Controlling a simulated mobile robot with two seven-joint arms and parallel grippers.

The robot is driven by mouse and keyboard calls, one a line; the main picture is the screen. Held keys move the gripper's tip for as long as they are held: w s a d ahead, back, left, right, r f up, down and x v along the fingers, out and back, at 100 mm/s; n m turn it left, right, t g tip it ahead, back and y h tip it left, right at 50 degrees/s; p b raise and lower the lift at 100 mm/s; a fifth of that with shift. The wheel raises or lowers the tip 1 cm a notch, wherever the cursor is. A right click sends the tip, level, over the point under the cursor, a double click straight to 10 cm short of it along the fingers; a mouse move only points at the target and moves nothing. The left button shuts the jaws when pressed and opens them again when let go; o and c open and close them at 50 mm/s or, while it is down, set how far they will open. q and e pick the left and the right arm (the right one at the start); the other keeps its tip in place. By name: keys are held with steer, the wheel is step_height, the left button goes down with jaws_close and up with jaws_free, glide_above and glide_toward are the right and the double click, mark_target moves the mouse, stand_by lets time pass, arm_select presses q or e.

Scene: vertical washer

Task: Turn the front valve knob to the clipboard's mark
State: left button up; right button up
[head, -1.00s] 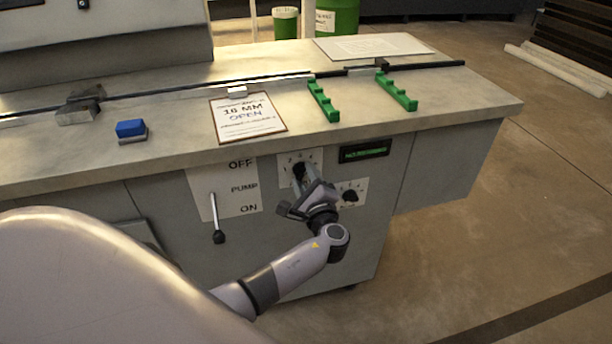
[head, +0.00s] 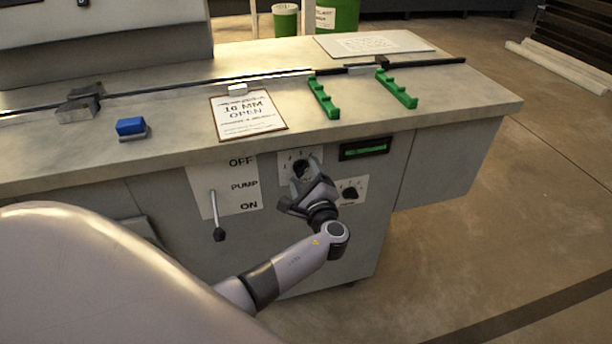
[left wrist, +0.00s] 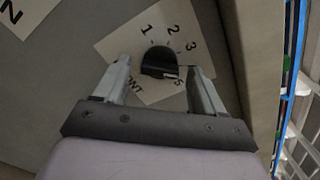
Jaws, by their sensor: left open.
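The front valve knob (head: 299,170) is a black round knob on a white dial plate on the cabinet front. In the left wrist view the knob (left wrist: 159,62) shows with 1, 2, 3 and 5 around it. A pale line on it lies at its lower right; part of the dial is behind the right finger. My left gripper (head: 306,182) is open, its fingers on either side of the knob, in the wrist view too (left wrist: 159,68). I cannot tell whether they touch it. The clipboard (head: 247,114) lies on the counter, reading about "16 MM OPEN"; its smaller lines are unreadable. My right gripper is not in view.
A second black knob (head: 350,190) is close to the right of my gripper. A pump lever (head: 216,215) hangs to the left by OFF, PUMP and ON labels. A dark display (head: 365,149) is above right. The counter edge overhangs the panel.

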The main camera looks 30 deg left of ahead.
arm_select(q)
steer(key=v, duration=0.7)
stand_by(0.4)
steer(key=s+d+f+n+g+h+p, duration=0.2)
steer(key=s+d+f+n+h+p, duration=0.25)
steer(key=s+f+h, duration=0.65)
steer(key=s+d+r+n+h+p, duration=0.1)
steer(key=s+d+r+n+h, duration=0.1)
steer(key=s+n, duration=0.2)
steer(key=s+d+r+n+t+h, duration=0.1)
steer(key=s+d+r+n+h, duration=0.1)
steer(key=s+n, duration=0.3)
steer(key=shift+s+d+r+h+p, duration=0.2)
steer(key=shift+s+h+p, duration=0.25)
steer(key=shift+s, duration=0.6)
